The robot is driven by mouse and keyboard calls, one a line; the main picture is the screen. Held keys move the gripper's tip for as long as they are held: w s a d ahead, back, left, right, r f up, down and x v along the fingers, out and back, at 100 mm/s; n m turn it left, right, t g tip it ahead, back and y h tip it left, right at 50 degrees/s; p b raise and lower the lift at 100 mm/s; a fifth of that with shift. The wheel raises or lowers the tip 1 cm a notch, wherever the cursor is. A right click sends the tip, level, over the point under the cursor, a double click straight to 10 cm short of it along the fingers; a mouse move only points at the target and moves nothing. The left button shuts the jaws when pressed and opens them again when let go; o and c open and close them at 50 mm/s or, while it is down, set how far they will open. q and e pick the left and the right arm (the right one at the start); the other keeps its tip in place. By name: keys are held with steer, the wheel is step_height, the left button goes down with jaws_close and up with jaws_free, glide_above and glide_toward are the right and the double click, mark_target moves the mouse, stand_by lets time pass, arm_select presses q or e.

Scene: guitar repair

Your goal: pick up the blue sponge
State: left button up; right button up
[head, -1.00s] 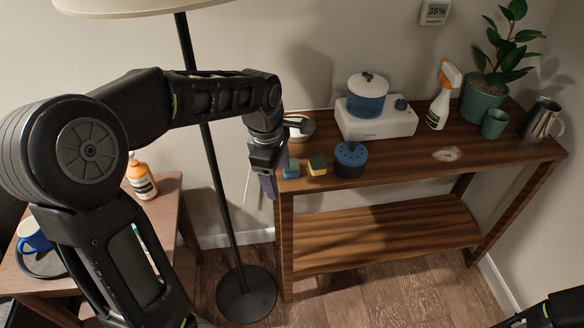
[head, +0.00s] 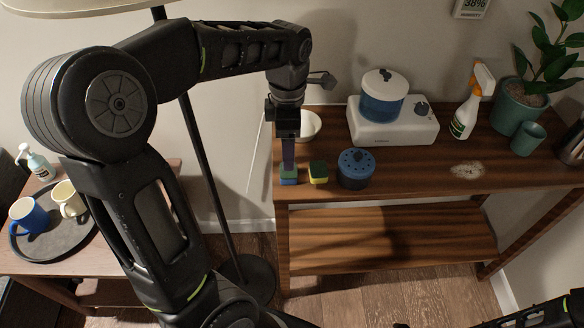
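The blue sponge (head: 288,181) with a greenish top sits at the front left corner of the wooden shelf's top. My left gripper (head: 288,166) points straight down over it, with its fingertips at the sponge's top. The fingers are seen edge-on and cover part of the sponge, so I cannot tell whether they are apart or touching it. Part of my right arm's end (head: 545,312) shows at the bottom right corner, away from the shelf; its finger state is unclear.
A yellow and green sponge (head: 318,173) stands close on the right, then a blue round pot (head: 356,169). A white bowl (head: 309,125) is behind the gripper. A white appliance (head: 393,128) and spray bottle (head: 466,106) stand further back. The shelf's front right is mostly clear.

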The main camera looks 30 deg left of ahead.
mark_target(288, 174)
arm_select(q)
steer(key=shift+f, duration=1.3)
steer(key=shift+s+f, duration=0.1)
steer(key=shift+f, duration=2.55)
steer(key=c, duration=1.4)
steer(key=shift+c, duration=0.2)
